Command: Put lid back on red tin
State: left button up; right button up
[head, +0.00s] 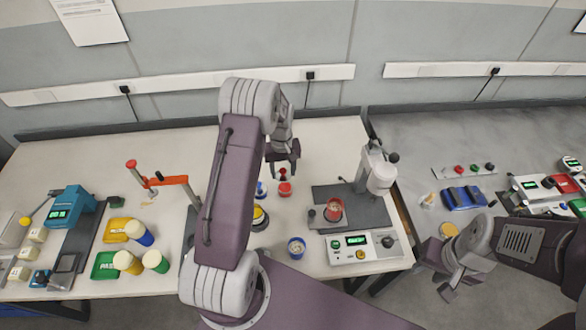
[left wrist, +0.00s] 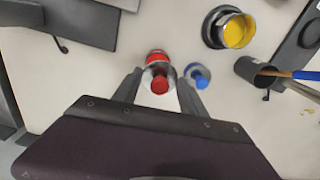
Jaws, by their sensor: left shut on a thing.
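The red tin (head: 333,210) stands open-topped on the dark plate of the bench machine, right of my left gripper. My left gripper (head: 283,168) points down over the table and is shut on the red lid (head: 285,188) by its knob. In the left wrist view the lid's red knob (left wrist: 159,85) sits between the fingertips (left wrist: 160,92), with the red disc beyond it. I cannot tell whether the lid touches the table. My right gripper (head: 458,275) is over the grey area at the right, away from the tin; its jaw gap is unclear.
A blue lid (head: 261,188) stands close beside the held lid. A yellow tin (head: 260,218) and a blue tin (head: 297,247) stand nearer me. The grey press column (head: 377,172) rises behind and right of the red tin. A control box (head: 362,247) stands in front.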

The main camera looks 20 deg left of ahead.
pick_arm(q)
jog(key=shift+w+d+f+b, duration=0.15)
jog(key=shift+f+b, duration=0.15)
jog(key=shift+f, duration=0.15)
jog(key=b, duration=0.4)
send_over(285, 187)
notch_tip(285, 187, down, 4)
jog(key=shift+f, duration=0.9)
jog(key=shift+r, duration=0.1)
jog(key=shift+f, duration=0.2)
dwell(0.5)
dwell(0.4)
